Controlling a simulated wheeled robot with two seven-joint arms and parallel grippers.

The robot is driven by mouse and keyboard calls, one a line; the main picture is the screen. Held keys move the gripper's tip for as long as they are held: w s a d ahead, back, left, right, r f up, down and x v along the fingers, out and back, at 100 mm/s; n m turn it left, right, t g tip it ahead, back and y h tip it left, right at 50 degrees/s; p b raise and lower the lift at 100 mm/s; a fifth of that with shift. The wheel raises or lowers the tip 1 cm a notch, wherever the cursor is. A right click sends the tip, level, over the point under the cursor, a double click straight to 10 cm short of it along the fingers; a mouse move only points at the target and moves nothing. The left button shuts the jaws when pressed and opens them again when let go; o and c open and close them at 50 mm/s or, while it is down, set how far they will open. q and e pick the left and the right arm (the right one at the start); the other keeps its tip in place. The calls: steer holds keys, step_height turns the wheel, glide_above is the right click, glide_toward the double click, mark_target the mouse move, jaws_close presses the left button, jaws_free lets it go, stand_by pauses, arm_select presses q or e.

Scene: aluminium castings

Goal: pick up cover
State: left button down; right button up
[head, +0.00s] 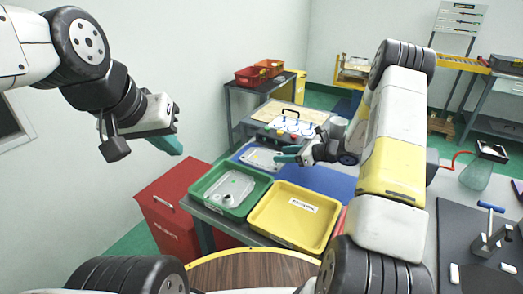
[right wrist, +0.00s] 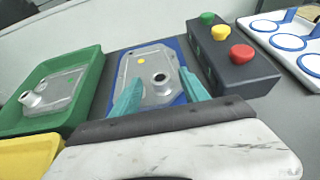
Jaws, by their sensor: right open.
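A grey aluminium cover (head: 262,158) lies flat on a blue mat at the back of the work table. In the right wrist view the cover (right wrist: 150,65) shows a round hollow boss and a yellow dot. My right gripper (right wrist: 160,90) is open, with its two teal fingers apart in front of the cover and nothing held. In the head view the right gripper (head: 285,156) is just right of the cover. A similar casting (right wrist: 58,88) lies in the green tray (right wrist: 95,70). My left gripper (head: 172,130) hangs in the air at left, holding nothing visible; its finger gap is unclear.
A button box (right wrist: 232,58) with green, yellow and red buttons stands right of the cover, beside a white board with blue rings (right wrist: 285,45). A yellow tray (head: 325,228) is beside the green tray. A red bin (head: 165,215) stands at left. Red boxes (head: 252,75) sit behind.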

jaws_close()
steer(key=shift+w+r, duration=0.1)
steer(key=shift+r, duration=0.05)
stand_by(0.4)
